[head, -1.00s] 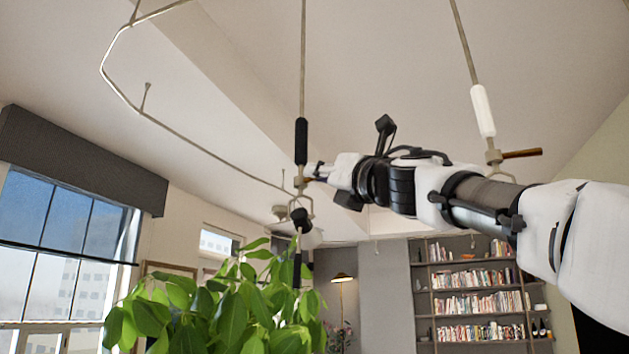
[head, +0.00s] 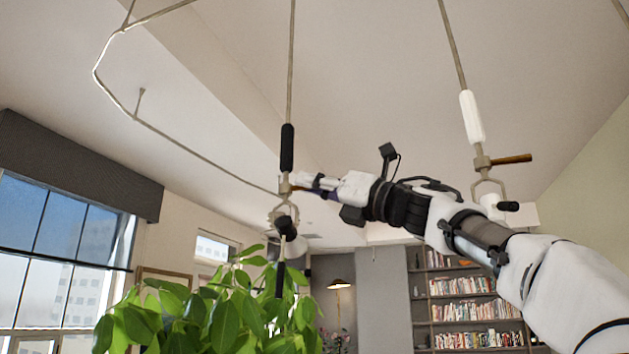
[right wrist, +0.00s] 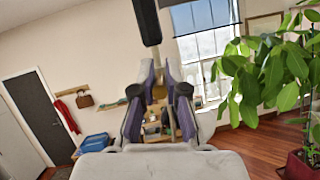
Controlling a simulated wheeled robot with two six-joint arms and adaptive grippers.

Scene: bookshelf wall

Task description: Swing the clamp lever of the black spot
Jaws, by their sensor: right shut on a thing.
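The black spot (head: 286,227) hangs in a fork under a pale clamp (head: 285,187), on a thin rod with a black sleeve (head: 287,148). My right gripper (head: 303,183) reaches in from the right at clamp height, just above the spot. It is shut on the clamp lever, whose visible part is a short tan piece (right wrist: 159,91) between the fingers in the right wrist view. The fingers hide most of the lever, so its angle is hard to tell. The black sleeve (right wrist: 147,20) stands above the fingertips there. My left gripper is not in view.
A white spot (head: 494,203) hangs at the right under a white sleeve (head: 471,117), its brown lever (head: 512,159) pointing right. A bent metal rail (head: 200,157) runs at the left. A leafy plant (head: 215,315) stands below the black spot. Bookshelves (head: 465,300) are far back.

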